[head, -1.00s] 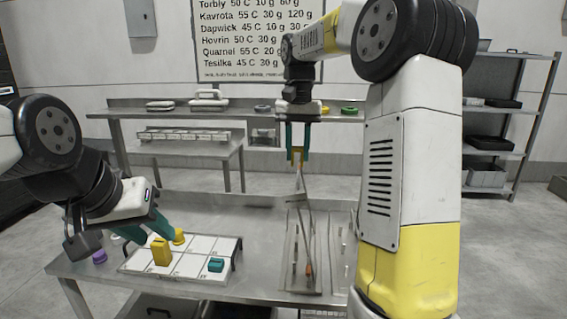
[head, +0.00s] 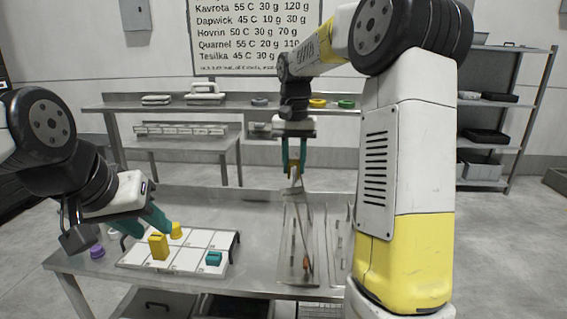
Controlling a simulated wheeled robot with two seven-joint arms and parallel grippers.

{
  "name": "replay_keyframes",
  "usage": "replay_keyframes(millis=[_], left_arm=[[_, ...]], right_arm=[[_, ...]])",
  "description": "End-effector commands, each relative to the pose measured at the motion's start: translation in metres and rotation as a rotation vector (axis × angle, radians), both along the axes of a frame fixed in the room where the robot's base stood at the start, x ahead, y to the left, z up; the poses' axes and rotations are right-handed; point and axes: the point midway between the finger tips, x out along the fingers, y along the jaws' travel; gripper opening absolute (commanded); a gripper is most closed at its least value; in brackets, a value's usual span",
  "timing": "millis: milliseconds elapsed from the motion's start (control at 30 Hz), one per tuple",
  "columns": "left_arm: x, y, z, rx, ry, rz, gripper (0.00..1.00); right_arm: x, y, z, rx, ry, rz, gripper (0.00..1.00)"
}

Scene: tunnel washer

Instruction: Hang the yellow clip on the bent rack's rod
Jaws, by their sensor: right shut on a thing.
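The clip is small and partly hidden between the teal fingers. Directly below stands a metal rack (head: 302,240) with thin upright rods, one of them bent, on a steel tray. The rod's top is close under the clip; I cannot tell whether they touch.
The white gridded board (head: 189,264) carries a yellow block (head: 158,247), a yellow round piece (head: 176,230) and a teal block (head: 213,259). A purple cap (head: 97,251) lies at the table's left. A back shelf (head: 225,108) holds colored rings. My right arm blocks the right side.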

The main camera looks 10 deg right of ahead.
Motion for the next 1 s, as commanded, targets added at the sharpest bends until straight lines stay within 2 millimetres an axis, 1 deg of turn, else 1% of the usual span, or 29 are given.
replay_keyframes(millis=[167,700,1000], left_arm=[[0.000,0.000,0.000,0.000,0.000,0.000,0.36],[0.000,0.000,0.000,0.000,0.000,0.000,0.36],[0.000,0.000,0.000,0.000,0.000,0.000,0.36]], right_arm=[[0.000,0.000,-0.005,0.000,0.001,0.000,0.00],[-0.001,0.000,-0.038,0.000,0.002,0.000,0.00],[0.000,0.000,-0.044,0.000,0.000,0.000,0.00]])
